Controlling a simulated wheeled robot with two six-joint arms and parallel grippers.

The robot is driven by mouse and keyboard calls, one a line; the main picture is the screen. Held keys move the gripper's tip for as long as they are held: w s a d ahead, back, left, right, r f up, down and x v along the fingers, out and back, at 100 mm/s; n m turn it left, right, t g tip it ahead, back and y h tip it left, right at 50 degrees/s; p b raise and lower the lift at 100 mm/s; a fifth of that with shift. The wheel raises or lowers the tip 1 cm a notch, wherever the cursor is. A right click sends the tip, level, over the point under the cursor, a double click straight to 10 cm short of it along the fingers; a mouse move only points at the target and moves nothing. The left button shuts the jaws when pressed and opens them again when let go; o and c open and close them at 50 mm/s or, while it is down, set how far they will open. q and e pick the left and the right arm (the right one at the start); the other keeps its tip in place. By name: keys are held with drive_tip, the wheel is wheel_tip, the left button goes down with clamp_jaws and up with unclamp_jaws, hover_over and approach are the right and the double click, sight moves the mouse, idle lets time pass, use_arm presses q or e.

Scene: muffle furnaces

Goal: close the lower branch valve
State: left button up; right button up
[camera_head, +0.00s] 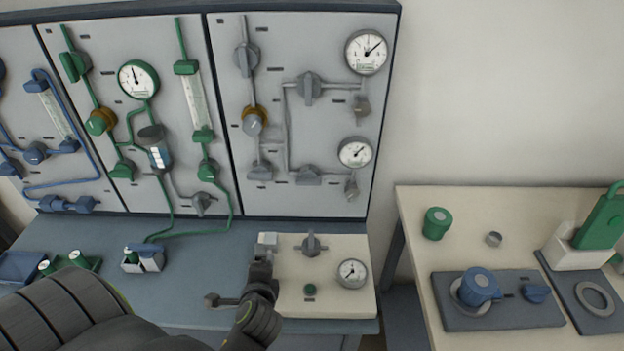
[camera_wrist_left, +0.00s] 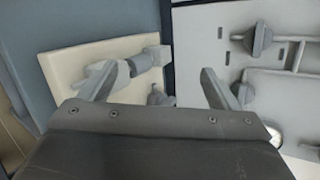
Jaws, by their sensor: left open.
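The lower branch valve (camera_head: 309,175) is a grey knob low on the grey right-hand panel, left of the lower gauge. Its handle looks roughly level, along the pipe. In the left wrist view, what looks like this valve (camera_wrist_left: 242,93) is just beyond the right-hand finger. My left gripper (camera_head: 264,262) is over the beige board, below and left of the valve, with its fingers toward the panel. In the left wrist view its fingers (camera_wrist_left: 158,70) are spread apart with nothing held between them. The gap to the valve is hard to judge. My right gripper is not in view.
Another grey valve (camera_head: 260,172) is left of the lower branch valve, and the upper branch valve (camera_head: 309,88) is above it. The lower gauge (camera_head: 355,152) is to its right. A knob (camera_head: 311,244) and gauge (camera_head: 352,273) stand on the beige board (camera_head: 335,305) below.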

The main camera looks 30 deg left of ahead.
use_arm(q)
drive_tip(key=w+d+r+m+t+y, duration=0.2)
drive_tip(key=w+d+r+m+t, duration=0.25)
drive_tip(key=m, duration=0.45)
drive_tip(key=m+t+h, duration=0.1)
drive_tip(key=m+t, duration=0.1)
drive_tip(key=m, duration=0.6)
approach(308, 183)
drive_tip(key=p+x, duration=0.2)
drive_tip(key=x, duration=0.7)
drive_tip(key=shift+w, duration=0.1)
drive_tip(key=shift+x, duration=0.85)
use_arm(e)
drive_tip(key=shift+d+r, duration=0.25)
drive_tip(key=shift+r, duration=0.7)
use_arm(q)
drive_tip(key=shift+d, duration=0.1)
drive_tip(key=c, duration=1)
